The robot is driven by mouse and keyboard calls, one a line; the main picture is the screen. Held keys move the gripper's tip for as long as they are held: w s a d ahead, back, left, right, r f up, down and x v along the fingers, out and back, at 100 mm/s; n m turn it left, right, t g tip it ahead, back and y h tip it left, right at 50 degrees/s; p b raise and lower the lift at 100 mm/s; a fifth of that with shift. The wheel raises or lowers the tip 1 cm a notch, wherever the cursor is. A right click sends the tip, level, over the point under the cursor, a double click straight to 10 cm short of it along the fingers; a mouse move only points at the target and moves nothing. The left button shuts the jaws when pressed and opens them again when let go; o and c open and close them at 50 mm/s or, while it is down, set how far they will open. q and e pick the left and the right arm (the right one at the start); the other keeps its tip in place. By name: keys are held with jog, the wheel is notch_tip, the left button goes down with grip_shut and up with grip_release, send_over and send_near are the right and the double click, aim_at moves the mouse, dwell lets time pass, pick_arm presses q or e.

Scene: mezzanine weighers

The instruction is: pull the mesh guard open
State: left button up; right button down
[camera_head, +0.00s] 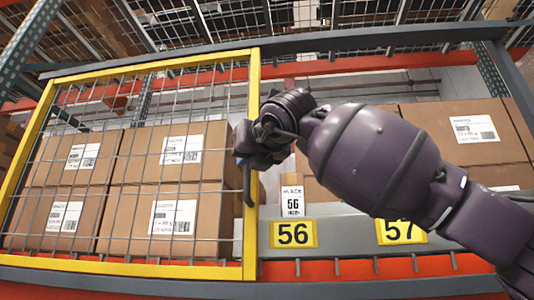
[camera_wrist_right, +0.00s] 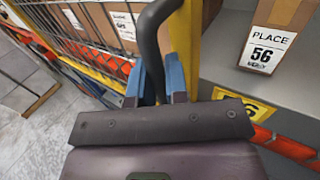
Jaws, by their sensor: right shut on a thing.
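The mesh guard (camera_head: 140,72) is a yellow-framed wire panel on the left in the head view, in front of stacked cartons. Its yellow right upright also shows in the wrist view (camera_wrist_right: 186,35). A dark bar handle (camera_head: 248,188) is on that upright; it curves up between my fingers in the wrist view (camera_wrist_right: 150,40). My right gripper (camera_head: 246,155) is at the handle, its blue fingers (camera_wrist_right: 153,85) on either side of the bar and shut on it. My wrist hides part of the upright in the head view. My left gripper is not in view.
Right of the guard is an open bay with a carton labelled PLACE 56 (camera_wrist_right: 273,38) and yellow plates 56 (camera_head: 293,234) and 57 (camera_head: 402,232) on the shelf edge. Cartons (camera_head: 470,138) stand at the right. A grey rail (camera_head: 380,40) runs above. Grey floor (camera_wrist_right: 30,135) shows at lower left in the wrist view.

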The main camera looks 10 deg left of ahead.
jog(key=shift+a, duration=0.25)
jog(key=c, duration=1.2)
grip_release()
jog(key=shift+c, duration=0.2)
jog(key=shift+o, duration=0.4)
jog(key=shift+s+d, duration=0.2)
jog(key=shift+s, duration=0.05)
jog(key=b+v, duration=0.2)
jog(key=v, duration=0.8)
jog(key=shift+b, duration=0.35)
